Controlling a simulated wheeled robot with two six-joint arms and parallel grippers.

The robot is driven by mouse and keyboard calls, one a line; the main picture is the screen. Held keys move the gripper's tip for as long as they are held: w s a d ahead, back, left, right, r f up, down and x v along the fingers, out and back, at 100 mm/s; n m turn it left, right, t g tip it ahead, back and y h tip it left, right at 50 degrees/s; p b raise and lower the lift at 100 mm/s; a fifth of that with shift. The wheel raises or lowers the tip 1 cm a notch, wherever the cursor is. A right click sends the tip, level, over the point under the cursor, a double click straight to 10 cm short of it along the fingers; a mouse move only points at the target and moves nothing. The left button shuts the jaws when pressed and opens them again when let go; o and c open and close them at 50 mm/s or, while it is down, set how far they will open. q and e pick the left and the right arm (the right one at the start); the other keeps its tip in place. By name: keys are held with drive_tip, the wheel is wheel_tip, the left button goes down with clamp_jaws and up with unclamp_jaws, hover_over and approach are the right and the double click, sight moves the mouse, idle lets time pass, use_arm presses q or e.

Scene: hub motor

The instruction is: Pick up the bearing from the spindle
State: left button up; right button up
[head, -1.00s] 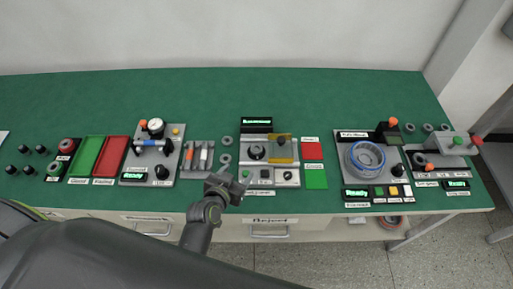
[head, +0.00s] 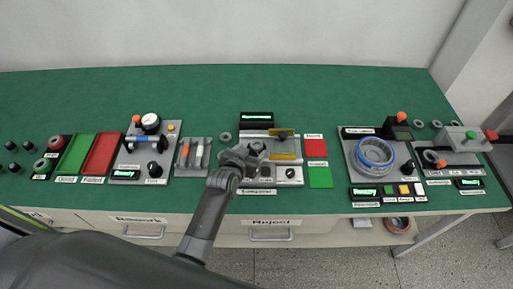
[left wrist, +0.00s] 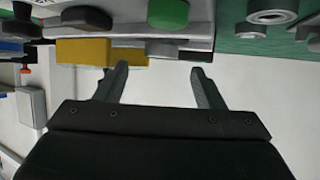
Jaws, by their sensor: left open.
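The middle station (head: 288,160) carries a dark, round part (head: 258,146) that looks like the bearing on its spindle, partly hidden behind my left gripper (head: 243,157). My left gripper is open at the front left of this station, with nothing visible between its fingers. In the left wrist view my two fingers (left wrist: 158,68) are spread apart. A yellow block (left wrist: 85,52) and a green knob (left wrist: 168,14) show beyond them. My right gripper is not in view.
A loose grey ring (head: 225,136) lies left of the station. A slotted rack (head: 193,158) stands further left; red (head: 314,147) and green (head: 320,177) pads lie right. A station with a blue-rimmed ring (head: 374,152) stands further right. The green table (head: 200,95) is clear behind the stations.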

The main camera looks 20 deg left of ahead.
sight(257, 144)
use_arm(q)
drive_tip(key=b+x, duration=0.2)
drive_tip(key=x, duration=0.1)
drive_tip(key=shift+a+f, duration=0.1)
drive_tip(key=shift+f, duration=0.2)
drive_tip(key=shift+w+b, duration=0.45)
drive_tip(key=shift+b, duration=0.15)
drive_tip(key=c, duration=1.1)
